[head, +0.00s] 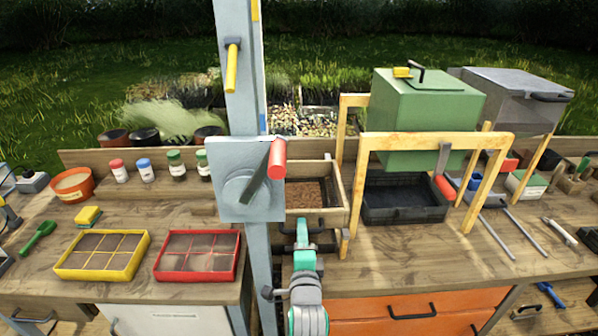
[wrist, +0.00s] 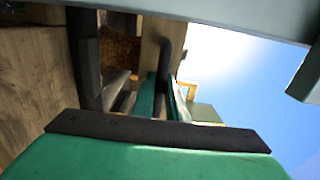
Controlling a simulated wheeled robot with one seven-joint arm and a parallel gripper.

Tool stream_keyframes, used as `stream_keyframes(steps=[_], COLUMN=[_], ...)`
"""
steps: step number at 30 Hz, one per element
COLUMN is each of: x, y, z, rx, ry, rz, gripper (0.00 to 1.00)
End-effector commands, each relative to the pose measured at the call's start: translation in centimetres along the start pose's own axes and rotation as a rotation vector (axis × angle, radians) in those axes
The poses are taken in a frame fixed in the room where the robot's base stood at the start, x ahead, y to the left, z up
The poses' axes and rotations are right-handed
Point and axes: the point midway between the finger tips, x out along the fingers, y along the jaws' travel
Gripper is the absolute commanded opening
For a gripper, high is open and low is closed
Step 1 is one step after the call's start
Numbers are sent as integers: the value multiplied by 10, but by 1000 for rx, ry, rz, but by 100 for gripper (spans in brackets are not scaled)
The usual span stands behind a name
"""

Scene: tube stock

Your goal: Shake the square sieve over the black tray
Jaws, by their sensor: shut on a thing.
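The square sieve (head: 335,193) is a wooden-walled box with brown material inside, in the middle of the head view. A grey post hides its left part. My gripper (head: 302,234), teal and dark, is at the sieve's near side, shut on its dark handle. In the wrist view, the sieve's wooden wall (wrist: 151,38) and brown contents lie beyond the gripper. The black tray (head: 405,210) is to the right of the sieve, on the bench below a green box. The sieve appears beside the tray, not above it; its height over the bench is unclear.
A wooden frame (head: 435,139) stands around the tray, its near left leg close to the sieve. The grey post (head: 246,100) with a red-handled lever (head: 277,158) rises just left. Yellow (head: 102,277) and red (head: 197,276) divided trays lie left. Bench in front of the black tray is clear.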

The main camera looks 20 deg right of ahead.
Motion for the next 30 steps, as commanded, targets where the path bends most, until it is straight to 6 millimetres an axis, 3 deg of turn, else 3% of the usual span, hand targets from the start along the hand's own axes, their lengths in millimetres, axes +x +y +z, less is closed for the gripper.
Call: stream_keyframes(steps=[5,18,28,29,30], x=[7,64,69,69,69], y=[1,1,2,2,2], z=[1,1,1,1,0], rx=[1,2,0,0,0], ry=[-2,-2,-2,-1,-1], rz=[3,3,3,3,3], gripper=[0,0,0,20,29])
